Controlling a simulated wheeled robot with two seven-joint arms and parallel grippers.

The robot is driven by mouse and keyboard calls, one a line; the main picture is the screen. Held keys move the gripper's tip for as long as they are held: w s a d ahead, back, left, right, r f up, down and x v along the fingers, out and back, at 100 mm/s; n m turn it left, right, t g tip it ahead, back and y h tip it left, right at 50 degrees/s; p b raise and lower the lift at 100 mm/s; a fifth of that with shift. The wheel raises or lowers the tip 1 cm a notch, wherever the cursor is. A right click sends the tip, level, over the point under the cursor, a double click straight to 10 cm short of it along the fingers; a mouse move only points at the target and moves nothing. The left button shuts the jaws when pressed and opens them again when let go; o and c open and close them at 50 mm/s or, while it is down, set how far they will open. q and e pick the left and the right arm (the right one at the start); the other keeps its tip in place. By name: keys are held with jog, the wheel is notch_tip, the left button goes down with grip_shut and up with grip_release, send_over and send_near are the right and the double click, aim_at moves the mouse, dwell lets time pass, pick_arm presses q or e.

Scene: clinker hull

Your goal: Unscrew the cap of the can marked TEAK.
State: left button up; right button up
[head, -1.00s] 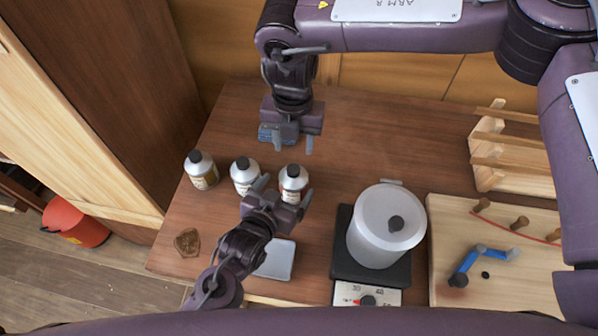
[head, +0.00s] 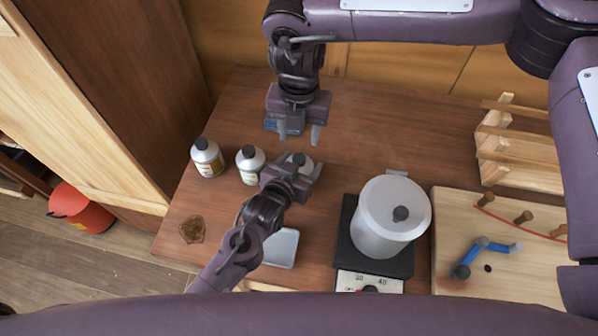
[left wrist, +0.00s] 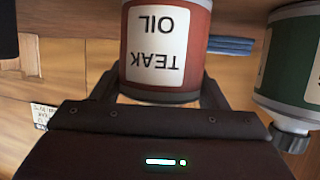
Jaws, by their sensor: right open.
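The TEAK can (left wrist: 167,70) is red with a white label reading TEAK OIL, upside down in the left wrist view. In the head view it stands behind my left gripper (head: 300,166), showing its pale top and dark cap (head: 299,159). The left gripper's fingers lie on either side of the can; whether they press on it I cannot tell. In the left wrist view the cap is hidden behind the gripper's body. My right gripper (head: 300,133) is open and empty, above and just beyond the can.
Two similar cans (head: 207,158) (head: 250,166) stand to the left; a green can (left wrist: 292,60) shows in the wrist view. A blue item (head: 271,124) lies by my right gripper. A grey tray (head: 282,248) lies in front.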

aim_at(298, 158)
pick_arm(q)
jog(key=c, duration=1.2)
grip_shut()
pick_arm(e)
jog(key=shift+m, duration=0.3)
jog(key=m, duration=1.1)
jog(key=shift+a+m, duration=0.1)
jog(key=shift+m, duration=0.3)
jog(key=m, duration=0.8)
jog(key=shift+s+m, duration=0.1)
jog(key=shift+m, duration=0.3)
jog(key=m, duration=0.4)
jog(key=shift+m, duration=0.3)
jog(key=m, duration=0.9)
jog(key=shift+m, duration=0.4)
jog(key=shift+f, duration=0.4)
pick_arm(q)
jog(key=shift+r, duration=0.1)
pick_arm(e)
jog(key=shift+f, duration=3.6)
